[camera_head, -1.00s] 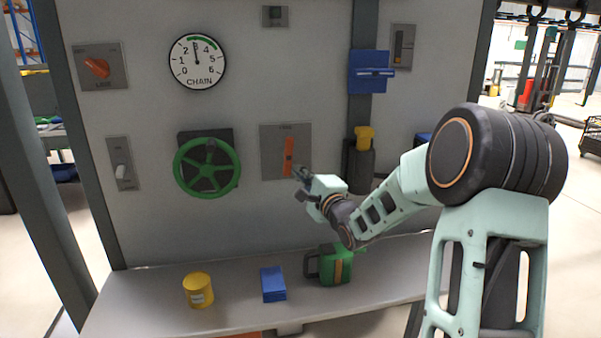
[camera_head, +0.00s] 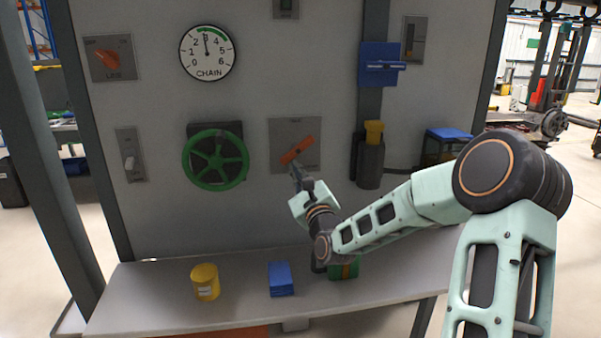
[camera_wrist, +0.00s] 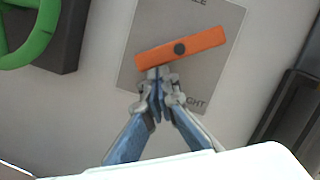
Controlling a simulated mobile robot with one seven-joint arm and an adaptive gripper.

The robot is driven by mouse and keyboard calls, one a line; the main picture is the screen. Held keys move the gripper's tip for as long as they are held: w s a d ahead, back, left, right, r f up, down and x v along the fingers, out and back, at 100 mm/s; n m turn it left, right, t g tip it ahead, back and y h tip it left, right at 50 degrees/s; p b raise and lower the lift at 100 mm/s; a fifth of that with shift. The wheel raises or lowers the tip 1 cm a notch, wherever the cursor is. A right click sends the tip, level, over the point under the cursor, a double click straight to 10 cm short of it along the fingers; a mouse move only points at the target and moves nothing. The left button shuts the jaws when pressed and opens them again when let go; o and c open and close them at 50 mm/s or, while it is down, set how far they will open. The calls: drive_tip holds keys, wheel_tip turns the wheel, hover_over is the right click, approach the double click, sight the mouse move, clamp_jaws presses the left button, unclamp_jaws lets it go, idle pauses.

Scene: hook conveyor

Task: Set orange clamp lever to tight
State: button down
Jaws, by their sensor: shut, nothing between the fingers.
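The orange clamp lever (camera_head: 297,149) is on a grey plate (camera_head: 310,128) on the panel. In the head view it is tilted, its right end higher. In the wrist view the lever (camera_wrist: 200,46) lies nearly crosswise, turning about a dark pivot at its middle. Plate lettering shows in part, with "GHT" at the lower right. My gripper (camera_head: 294,167) is shut and empty just below the lever's left part. In the wrist view the fingertips (camera_wrist: 157,76) are at the lever's lower edge, left of the pivot. I cannot tell whether they touch it.
A green handwheel (camera_head: 216,158) is left of the plate. A dark holder (camera_head: 369,165) with a yellow item is to the right. On the shelf below stand a yellow can (camera_head: 205,282), a blue box (camera_head: 280,279) and a green container (camera_head: 346,270), partly hidden by my arm.

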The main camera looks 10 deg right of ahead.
drive_tip(key=m, duration=0.2)
drive_tip(key=a+m+h+b, duration=0.1)
drive_tip(key=m, duration=0.1)
drive_tip(key=a+r+m+h+b, duration=0.1)
drive_tip(key=m, duration=0.2)
drive_tip(key=shift+t, duration=0.3)
drive_tip(key=shift+a+r, duration=0.25)
